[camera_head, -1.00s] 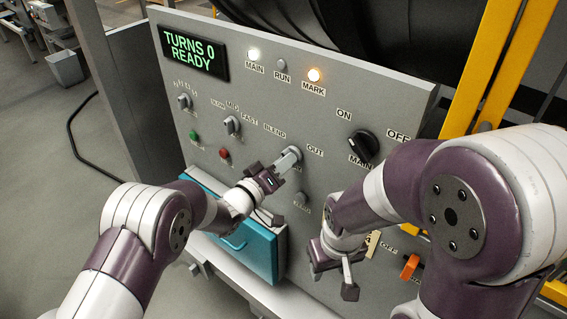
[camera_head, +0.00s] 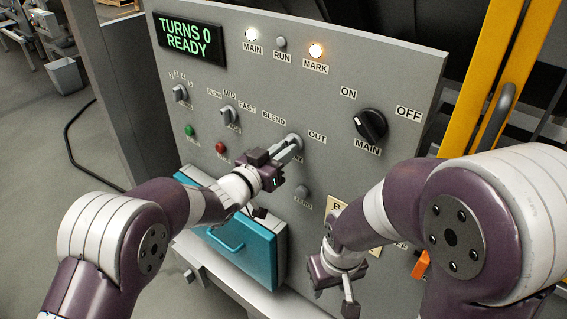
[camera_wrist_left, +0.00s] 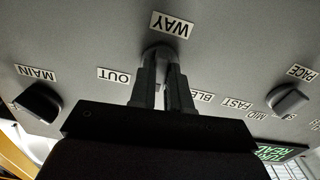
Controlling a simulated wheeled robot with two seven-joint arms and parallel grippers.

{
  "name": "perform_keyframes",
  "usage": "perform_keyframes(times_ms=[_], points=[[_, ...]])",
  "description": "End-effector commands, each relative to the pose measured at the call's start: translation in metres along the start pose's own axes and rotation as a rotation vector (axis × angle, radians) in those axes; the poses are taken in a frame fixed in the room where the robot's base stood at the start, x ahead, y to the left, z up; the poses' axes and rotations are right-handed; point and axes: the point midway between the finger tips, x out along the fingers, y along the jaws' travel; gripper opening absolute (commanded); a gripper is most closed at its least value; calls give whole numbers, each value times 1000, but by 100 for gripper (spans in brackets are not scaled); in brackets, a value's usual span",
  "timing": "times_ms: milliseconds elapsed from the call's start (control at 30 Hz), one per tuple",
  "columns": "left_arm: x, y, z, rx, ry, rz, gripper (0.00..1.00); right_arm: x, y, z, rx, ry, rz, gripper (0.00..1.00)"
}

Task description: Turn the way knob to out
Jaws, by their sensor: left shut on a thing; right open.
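The way knob (camera_head: 295,140) is a grey knob on the upright control panel, between the labels BLEND (camera_head: 273,118) on its left and OUT (camera_head: 317,137) on its right. My left gripper (camera_head: 284,154) is shut on this knob. In the left wrist view, which is upside down, both fingers (camera_wrist_left: 160,88) close around the knob (camera_wrist_left: 158,50) beside the WAY label (camera_wrist_left: 171,25). The fingers hide much of it, so I cannot tell exactly where it points. My right gripper (camera_head: 336,295) is open and empty, low in front of the panel.
The display (camera_head: 190,41) reads TURNS 0 READY. The MAIN (camera_head: 252,34) and MARK (camera_head: 316,50) lamps are lit. A black main knob (camera_head: 370,125) is right of the way knob. A teal drawer (camera_head: 238,250) is below my left wrist.

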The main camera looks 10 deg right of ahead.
Motion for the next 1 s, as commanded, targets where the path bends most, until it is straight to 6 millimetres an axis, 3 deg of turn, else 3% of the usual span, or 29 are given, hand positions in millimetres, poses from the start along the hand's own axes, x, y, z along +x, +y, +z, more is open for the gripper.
perform_keyframes(times_ms=[33, 500, 1000], points=[[0, -1, 7, 41, 0, 0, 0, 13, 0, 2, 0, 0, 0, 49], [0, -1, 7, 483, 0, 0, 0, 69, 0, 8, 0, 0, 0, 49], [0, 0, 4, 820, -2, 1, 0, 106, 0, 12, 0, 0, 0, 49]])
